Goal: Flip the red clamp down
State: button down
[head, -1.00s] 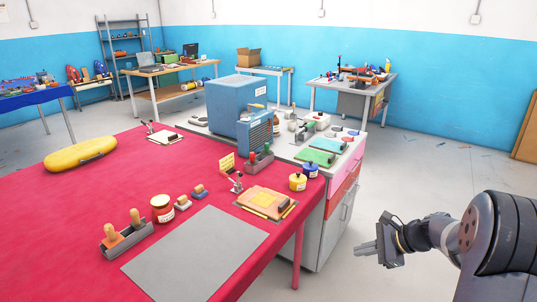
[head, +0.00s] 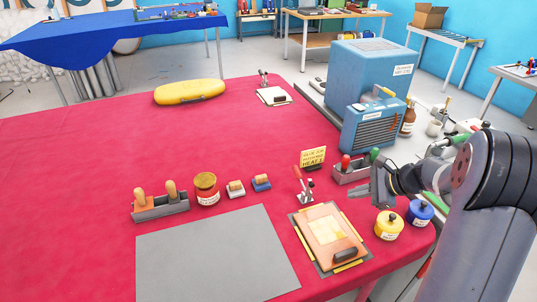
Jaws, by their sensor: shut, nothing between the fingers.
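The red clamp (head: 298,175) is a small toggle clamp with a red handle. It stands at the back left corner of a wooden board (head: 318,247) on the red table. Its handle points up and leans a little to the left. My gripper (head: 354,193) is to the right of the clamp, shut and empty, apart from it. The gripper appears above the table's right side, near a grey holder.
A yellow note (head: 313,157) stands behind the clamp. A grey holder with red and green handles (head: 350,171), a yellow pot (head: 388,225) and a blue pot (head: 420,212) are near my gripper. A grey mat (head: 215,255) lies left of the board.

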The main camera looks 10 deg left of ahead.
aim_at(297, 172)
jog(key=i+l+u, duration=0.5)
jog(key=l+u, duration=0.25)
jog(key=l, duration=0.15)
jog(key=i+l+u, duration=0.25)
jog(key=k+l, duration=0.1)
